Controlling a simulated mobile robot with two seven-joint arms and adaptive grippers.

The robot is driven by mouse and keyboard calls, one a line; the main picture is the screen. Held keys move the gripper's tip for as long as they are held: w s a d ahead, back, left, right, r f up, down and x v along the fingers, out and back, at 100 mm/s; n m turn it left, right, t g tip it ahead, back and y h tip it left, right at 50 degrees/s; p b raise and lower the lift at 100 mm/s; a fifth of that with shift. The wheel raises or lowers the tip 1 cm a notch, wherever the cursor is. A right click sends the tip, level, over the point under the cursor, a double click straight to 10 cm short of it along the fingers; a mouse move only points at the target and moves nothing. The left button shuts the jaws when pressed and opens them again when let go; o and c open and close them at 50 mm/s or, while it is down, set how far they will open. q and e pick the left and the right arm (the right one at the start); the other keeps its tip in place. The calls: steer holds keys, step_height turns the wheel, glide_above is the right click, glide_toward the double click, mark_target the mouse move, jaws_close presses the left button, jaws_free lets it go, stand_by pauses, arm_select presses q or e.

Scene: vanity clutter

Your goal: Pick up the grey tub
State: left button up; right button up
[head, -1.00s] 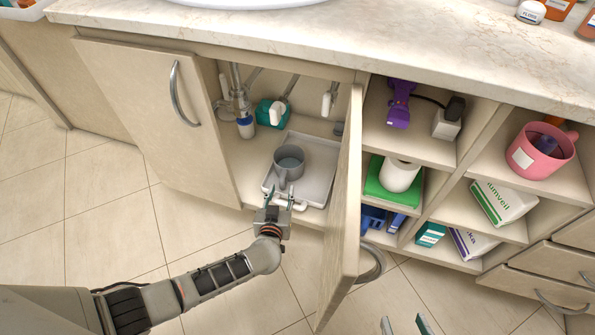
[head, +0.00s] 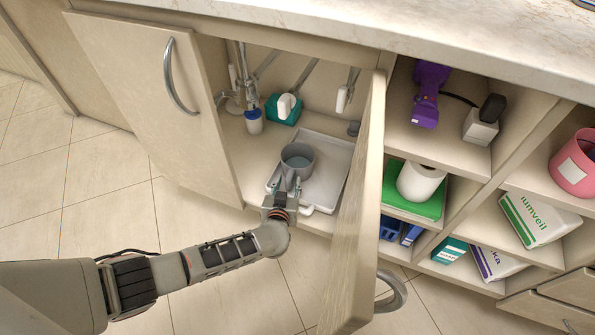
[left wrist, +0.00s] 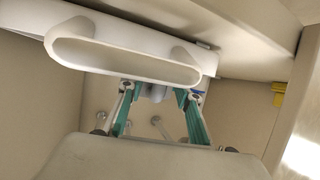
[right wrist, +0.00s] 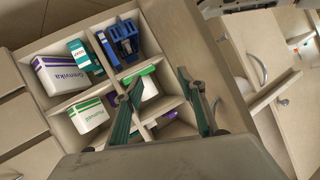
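The grey tub (head: 298,157), a cup with a side handle, stands upright on a pale tray (head: 330,180) inside the open cabinet under the counter. Its handle points toward the front. My left gripper (head: 285,187) is at the tub's front, with its fingers spread on either side of the handle. In the left wrist view the left gripper (left wrist: 155,92) is open, and a small grey-blue part of the tub (left wrist: 153,91) shows between the fingertips. I cannot tell if they touch it. My right gripper (right wrist: 157,82) is open and empty before the shelves.
The open cabinet door (head: 355,220) stands close to the right of my left gripper. The tray's white handle (left wrist: 125,60) is close to the left wrist camera. A teal box (head: 283,110) and a bottle (head: 253,121) stand behind the tub, near pipes.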

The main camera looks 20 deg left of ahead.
arm_select(q)
steer(key=shift+w+r, duration=0.1)
steer(key=shift+w, duration=0.15)
jaws_close()
steer(key=shift+r, duration=0.1)
